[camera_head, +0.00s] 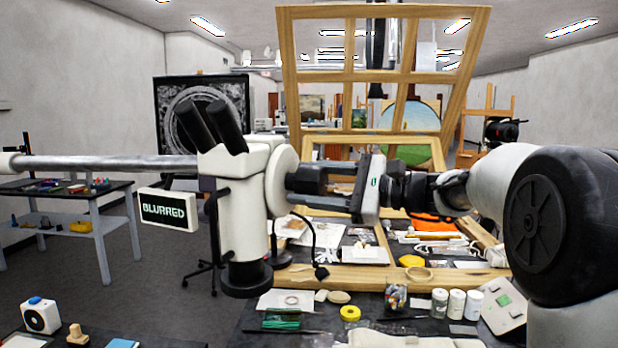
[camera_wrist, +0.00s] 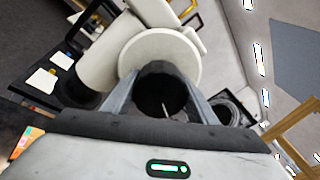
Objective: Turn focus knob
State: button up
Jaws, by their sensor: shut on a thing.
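A white stereo microscope (camera_head: 241,212) with black eyepieces hangs on a horizontal metal boom in the head view. A round cream disc (camera_wrist: 175,48) is on its side, and the black focus knob (camera_wrist: 161,92) stands out from it in the wrist view. My gripper (camera_head: 293,179) comes in from the right, level with the disc. In the wrist view my gripper (camera_wrist: 160,84) has one finger on each side of the knob and is shut on it. A small sign (camera_head: 168,209) beside the microscope reads "BLURRED". In the head view the fingers mostly hide the knob.
A worktable (camera_head: 262,321) below holds jars, tape, bags and small tools. A wooden frame (camera_head: 290,75) stands upright behind my arm. A side table (camera_head: 92,222) is at the left. The floor between the tables is mostly clear, with a chair base.

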jog(key=m+p, duration=0.1)
jog(key=p, duration=0.1)
jog(key=m+p, duration=0.1)
jog(key=shift+r+m+p, duration=0.3)
jog(key=shift+m+p, duration=0.1)
jog(key=shift+f+m+p, duration=0.15)
jog(key=shift+m+p, duration=0.65)
jog(key=shift+p, duration=0.3)
jog(key=shift+f, duration=0.15)
jog(key=o, duration=1.1)
jog(key=shift+c, duration=0.2)
jog(key=shift+d, duration=0.1)
jog(key=b+v, duration=0.1)
jog(key=v, duration=1.6)
jog(key=shift+d, duration=0.1)
